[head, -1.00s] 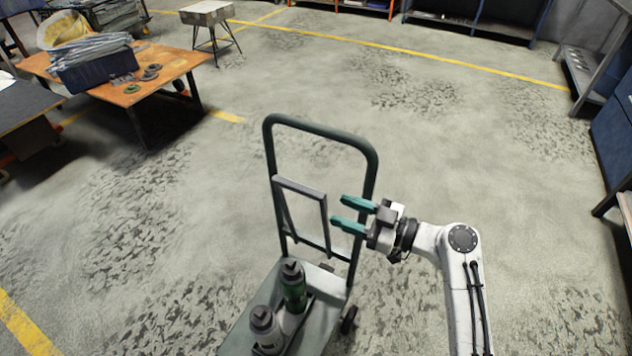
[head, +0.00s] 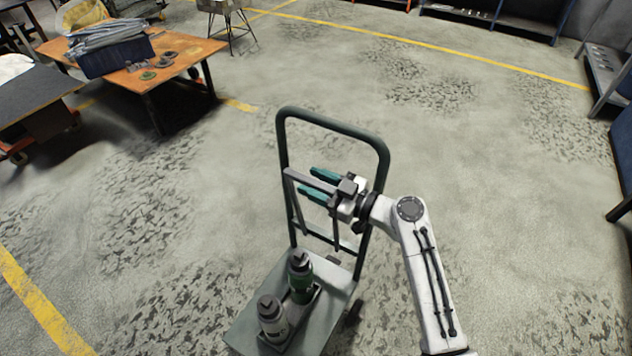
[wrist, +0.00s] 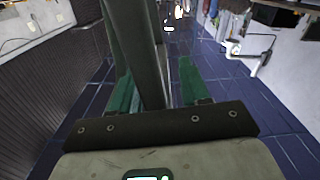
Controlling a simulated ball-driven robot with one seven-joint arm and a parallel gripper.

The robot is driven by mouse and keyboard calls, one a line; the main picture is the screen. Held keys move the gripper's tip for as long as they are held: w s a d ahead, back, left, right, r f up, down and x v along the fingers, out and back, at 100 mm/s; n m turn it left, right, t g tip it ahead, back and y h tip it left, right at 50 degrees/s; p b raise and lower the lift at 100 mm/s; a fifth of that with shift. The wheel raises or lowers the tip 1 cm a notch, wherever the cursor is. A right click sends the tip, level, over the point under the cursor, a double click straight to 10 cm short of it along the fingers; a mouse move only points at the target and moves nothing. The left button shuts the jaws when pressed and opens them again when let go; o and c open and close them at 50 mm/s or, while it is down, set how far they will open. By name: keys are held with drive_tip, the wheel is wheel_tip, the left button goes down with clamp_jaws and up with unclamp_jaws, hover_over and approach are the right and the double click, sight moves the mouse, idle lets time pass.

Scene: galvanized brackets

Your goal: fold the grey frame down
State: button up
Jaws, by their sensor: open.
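The grey frame (head: 292,200) stands upright inside the handle of a green hand cart (head: 335,117) in the head view. My gripper (head: 307,180) is open at the frame's top bar, with one green finger on each side of it in the picture. In the wrist view a dark grey bar (wrist: 143,45) runs between the two fingers of my gripper (wrist: 156,80), nearer the left finger. I cannot tell whether either finger touches it. My gripper hides part of the top bar and the frame's right side in the head view.
Two bottles, one green (head: 300,280) and one grey (head: 271,318), stand on the cart's platform (head: 247,322) below the frame. An orange-topped table (head: 185,52) with a dark bin (head: 113,58) is at the back left. The floor around the cart is clear.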

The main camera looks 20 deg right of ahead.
drive_tip(key=shift+c, duration=0.4)
clamp_jaws()
